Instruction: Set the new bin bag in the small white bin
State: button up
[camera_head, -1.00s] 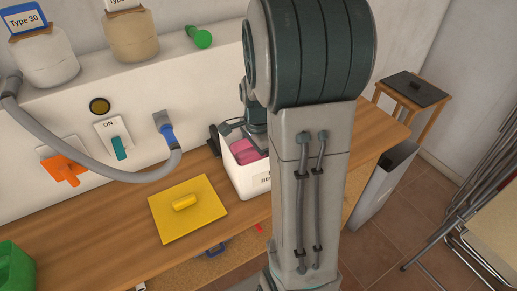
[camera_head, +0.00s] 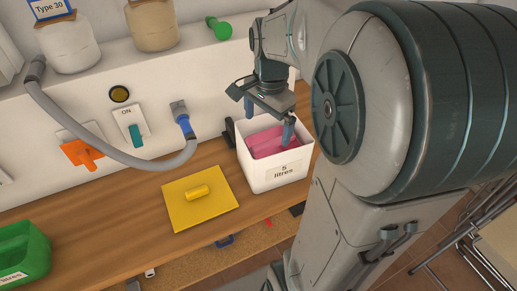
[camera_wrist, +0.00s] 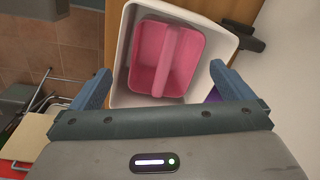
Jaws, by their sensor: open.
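The small white bin (camera_head: 277,177), labelled "5 litres", stands upright on the wooden bench below the wall. A pink box-shaped piece with a raised central grip (camera_head: 268,141) sits inside it, and I cannot tell whether this is the new bin bag. In the wrist view the pink piece (camera_wrist: 152,61) lies within the bin's white rim (camera_wrist: 122,42). My gripper (camera_head: 269,121) is open above the bin, its blue fingers apart. In the wrist view my gripper (camera_wrist: 166,88) has nothing between its fingertips.
A yellow plate with a handle (camera_head: 212,209) lies left of the bin. A green container (camera_head: 22,252) is at far left. A grey hose (camera_head: 100,152) hangs along the wall. Jars (camera_head: 66,45) and a green object (camera_head: 218,28) stand on the ledge above. Folding chairs are at right.

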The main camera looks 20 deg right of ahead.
jog(key=s+a+f+n+t, duration=0.2)
jog(key=s+a+n, duration=0.7)
jog(key=n, duration=0.5)
jog(key=shift+s, duration=0.8)
jog(key=shift+d+f, duration=0.1)
jog(key=shift+d, duration=0.05)
